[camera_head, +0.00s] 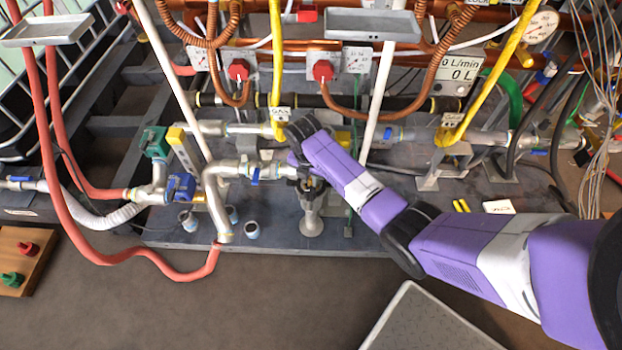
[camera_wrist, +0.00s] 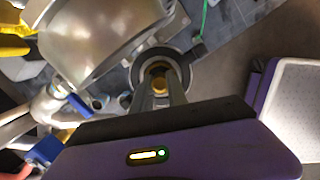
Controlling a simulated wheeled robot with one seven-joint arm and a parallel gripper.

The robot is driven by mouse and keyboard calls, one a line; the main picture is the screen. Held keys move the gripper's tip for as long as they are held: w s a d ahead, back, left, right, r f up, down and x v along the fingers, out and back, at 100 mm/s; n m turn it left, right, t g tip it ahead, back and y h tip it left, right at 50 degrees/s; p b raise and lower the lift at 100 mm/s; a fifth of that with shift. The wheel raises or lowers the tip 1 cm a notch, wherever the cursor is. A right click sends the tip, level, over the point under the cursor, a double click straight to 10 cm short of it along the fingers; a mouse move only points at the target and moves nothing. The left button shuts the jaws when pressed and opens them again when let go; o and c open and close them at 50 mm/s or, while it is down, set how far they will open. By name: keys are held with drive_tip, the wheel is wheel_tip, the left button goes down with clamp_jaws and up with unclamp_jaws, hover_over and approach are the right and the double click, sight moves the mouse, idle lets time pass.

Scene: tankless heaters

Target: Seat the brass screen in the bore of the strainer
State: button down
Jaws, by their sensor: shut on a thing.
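The strainer (camera_head: 312,222) is a grey metal body standing upright on the dark bench, below the middle of the head view. In the wrist view its round mouth (camera_wrist: 182,66) shows as a grey and dark ring around my fingertips. My gripper (camera_wrist: 159,76) points down over this mouth, with its two grey fingers close together. A small brass-coloured piece, the brass screen (camera_wrist: 157,84), shows between the fingers, and they are shut on it. Its lower end is hidden, so I cannot tell how far it is inside the bore. In the head view my gripper (camera_head: 311,184) is small and dark, directly above the strainer.
A bent silver pipe (camera_head: 215,200) with a blue-handled valve stands left of the strainer. Small cups (camera_head: 252,229) stand on the bench near it. A large metal cylinder (camera_wrist: 100,40) lies close to my fingers in the wrist view. A pale-topped surface (camera_head: 425,320) is at front right.

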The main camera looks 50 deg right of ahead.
drive_tip(key=c, duration=1.6)
unclamp_jaws()
drive_tip(key=shift+f, duration=0.1)
